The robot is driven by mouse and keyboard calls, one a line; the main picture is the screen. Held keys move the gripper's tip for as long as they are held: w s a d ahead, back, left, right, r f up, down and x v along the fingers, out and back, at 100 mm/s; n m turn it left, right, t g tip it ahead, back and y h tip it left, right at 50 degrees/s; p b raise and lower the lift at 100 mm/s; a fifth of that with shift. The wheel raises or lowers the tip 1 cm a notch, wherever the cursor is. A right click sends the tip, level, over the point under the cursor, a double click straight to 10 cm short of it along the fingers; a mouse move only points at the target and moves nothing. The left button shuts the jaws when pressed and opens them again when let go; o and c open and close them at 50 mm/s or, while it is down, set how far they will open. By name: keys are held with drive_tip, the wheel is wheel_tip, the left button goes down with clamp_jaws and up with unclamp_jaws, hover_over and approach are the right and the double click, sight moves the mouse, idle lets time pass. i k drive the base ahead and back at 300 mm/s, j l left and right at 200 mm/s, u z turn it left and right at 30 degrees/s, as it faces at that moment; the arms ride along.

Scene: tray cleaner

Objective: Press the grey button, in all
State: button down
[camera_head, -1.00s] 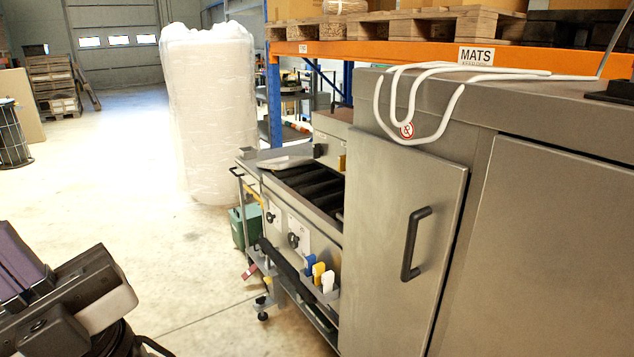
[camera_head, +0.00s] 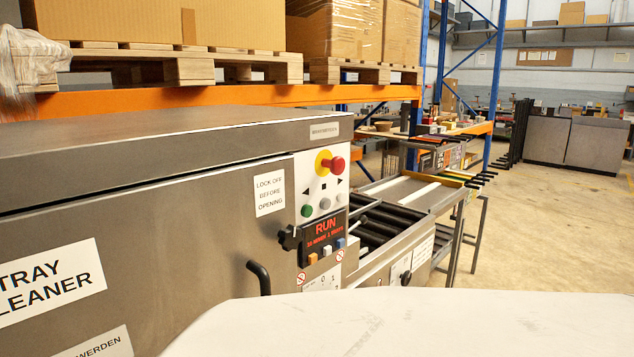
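The control panel (camera_head: 321,190) is on the right end of the steel tray cleaner (camera_head: 190,215). A round grey button (camera_head: 325,203) sits in its lower row, between a green button (camera_head: 306,210) and a button at the right whose colour is hard to tell. Above them is a red mushroom knob (camera_head: 336,165) on a yellow base. Small dark arrow marks flank the middle of the panel. Below, a dark display (camera_head: 325,232) reads RUN in red. My gripper is not in view, so its state and its distance from the button do not show.
A black handle (camera_head: 260,277) juts from the door. A roller conveyor (camera_head: 385,222) extends to the right. A pale surface fills the lower right foreground. Open floor (camera_head: 590,225) lies at right.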

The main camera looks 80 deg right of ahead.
sight(325, 203)
drive_tip(key=z, duration=2.4)
